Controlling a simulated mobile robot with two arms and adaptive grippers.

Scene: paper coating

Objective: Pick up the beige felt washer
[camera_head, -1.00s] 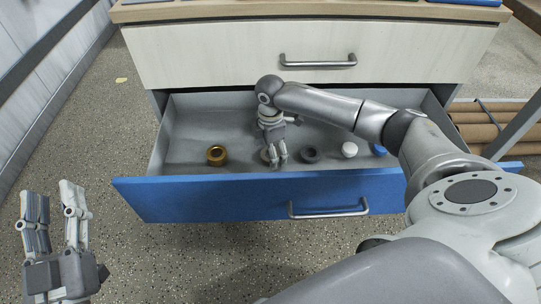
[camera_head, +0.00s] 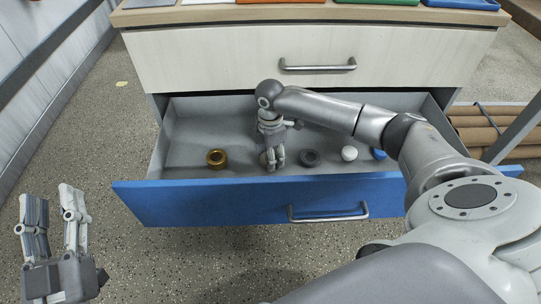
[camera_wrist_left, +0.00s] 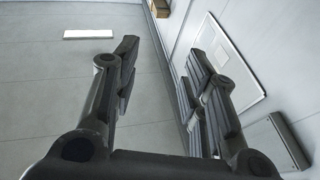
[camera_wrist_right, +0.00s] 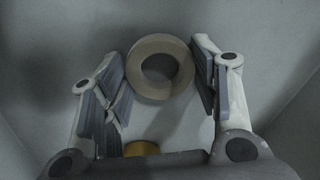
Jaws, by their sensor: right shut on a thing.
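The beige felt washer (camera_wrist_right: 158,93) is a thick ring between the two fingers of my right gripper in the right wrist view. My right gripper (camera_head: 273,166) reaches down into the open blue-fronted drawer (camera_head: 240,204) and is shut on the washer's sides. In the head view the fingers hide most of the washer (camera_head: 263,158). My left gripper (camera_head: 54,205) is open and empty over the floor at the left, well away from the drawer. Its spread fingers also show in the left wrist view.
In the drawer, a brass ring (camera_head: 217,158) lies left of my right gripper. A dark grey ring (camera_head: 309,158), a white ring (camera_head: 349,153) and a blue piece (camera_head: 379,153) lie to its right. The closed upper drawer (camera_head: 220,58) is behind. Brown rolls (camera_head: 480,130) lie at the right.

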